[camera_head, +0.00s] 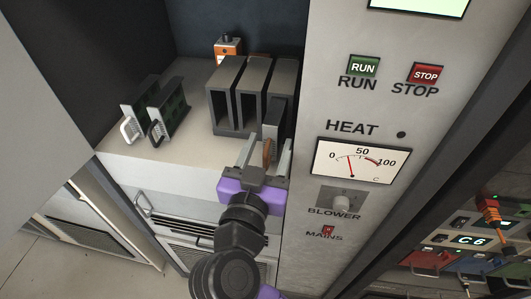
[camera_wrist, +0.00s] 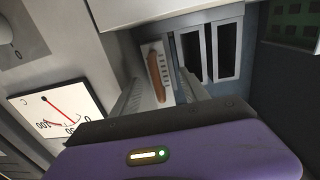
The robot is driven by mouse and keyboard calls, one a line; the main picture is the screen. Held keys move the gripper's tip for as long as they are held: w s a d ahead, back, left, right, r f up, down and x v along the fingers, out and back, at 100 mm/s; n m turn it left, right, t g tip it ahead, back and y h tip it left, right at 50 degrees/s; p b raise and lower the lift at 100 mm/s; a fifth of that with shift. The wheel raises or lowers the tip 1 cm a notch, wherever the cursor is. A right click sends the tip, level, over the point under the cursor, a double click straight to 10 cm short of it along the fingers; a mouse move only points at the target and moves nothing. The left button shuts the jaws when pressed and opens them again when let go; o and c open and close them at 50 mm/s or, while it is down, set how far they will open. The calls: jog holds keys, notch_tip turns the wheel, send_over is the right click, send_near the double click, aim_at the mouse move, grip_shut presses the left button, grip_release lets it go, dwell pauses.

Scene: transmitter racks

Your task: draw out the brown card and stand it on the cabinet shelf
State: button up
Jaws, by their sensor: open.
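The brown card, a grey card with a brown handle (camera_head: 267,152), sits in the right-hand slot of the dark grey slotted rack (camera_head: 222,108). In the wrist view its brown handle (camera_wrist: 157,72) stands in front of a pale, vented front plate. My gripper (camera_head: 268,147) is open, with one finger on each side of the handle; in the wrist view the fingers (camera_wrist: 161,88) also flank it. I cannot tell whether they touch it. The cabinet shelf (camera_head: 185,158) is the pale surface under the rack, with bare room left of it.
An orange-and-grey device (camera_head: 228,47) is behind the rack. A control panel with a heat meter (camera_head: 360,160) rises close at the right.

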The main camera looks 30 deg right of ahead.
jog(key=shift+p+x, duration=0.6)
jog(key=shift+x, duration=1.75)
grip_shut()
